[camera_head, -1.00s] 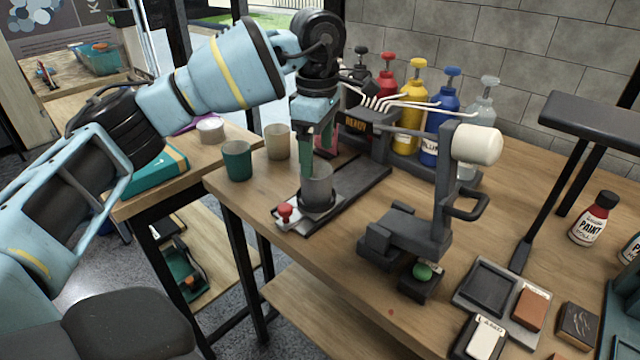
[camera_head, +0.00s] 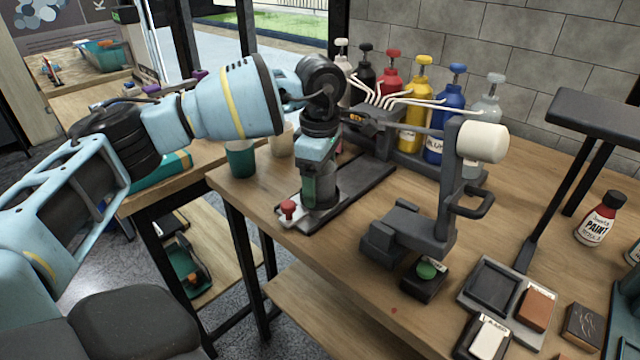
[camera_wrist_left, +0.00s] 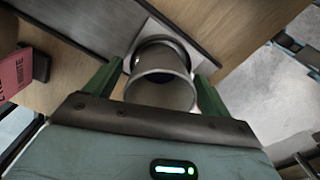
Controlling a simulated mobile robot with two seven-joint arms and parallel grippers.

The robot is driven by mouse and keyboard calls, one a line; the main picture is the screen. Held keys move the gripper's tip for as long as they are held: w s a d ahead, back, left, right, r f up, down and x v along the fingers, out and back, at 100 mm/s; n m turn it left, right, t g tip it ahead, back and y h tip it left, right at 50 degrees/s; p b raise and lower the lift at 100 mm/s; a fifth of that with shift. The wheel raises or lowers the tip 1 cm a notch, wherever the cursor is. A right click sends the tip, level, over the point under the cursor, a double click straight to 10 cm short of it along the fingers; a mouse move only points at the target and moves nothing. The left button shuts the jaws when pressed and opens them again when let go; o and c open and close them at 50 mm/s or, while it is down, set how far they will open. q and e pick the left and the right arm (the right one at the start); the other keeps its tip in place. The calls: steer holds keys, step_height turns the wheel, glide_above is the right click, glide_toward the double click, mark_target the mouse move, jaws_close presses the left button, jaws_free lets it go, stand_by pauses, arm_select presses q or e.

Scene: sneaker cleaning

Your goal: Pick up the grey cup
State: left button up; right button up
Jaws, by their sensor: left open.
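The grey cup (camera_head: 323,187) stands upright on the dark base of the paint dispenser, partly hidden behind my left gripper in the head view. In the left wrist view the cup (camera_wrist_left: 160,84) sits between the two green fingers, its open mouth facing the camera. My left gripper (camera_wrist_left: 156,86) is open, with one finger on each side of the cup. I cannot tell whether the fingers touch it. In the head view the gripper (camera_head: 314,190) reaches down from above at the cup. My right gripper is not in view.
A red knob (camera_head: 288,208) stands at the base's front. A green cup (camera_head: 240,160) and a beige cup (camera_head: 281,142) stand to the left. Several pump bottles stand behind. A stamping press (camera_head: 420,225) with a white roller stands to the right.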

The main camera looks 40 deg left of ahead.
arm_select(q)
steer(key=shift+c, duration=0.2)
steer(key=c, duration=1.1)
steer(key=shift+r, duration=0.15)
steer(key=shift+r, duration=0.6)
step_height(320, 180, up, 2)
steer(key=shift+r, duration=0.15)
steer(key=s+d, duration=0.1)
steer(key=s, duration=0.4)
steer(key=s+d, duration=0.2)
steer(key=s, duration=0.3)
steer(key=s+d+r, duration=0.1)
steer(key=s, duration=0.4)
steer(key=shift+s+d+r, duration=0.1)
steer(key=shift+s+d, duration=0.05)
steer(key=shift+d, duration=0.15)
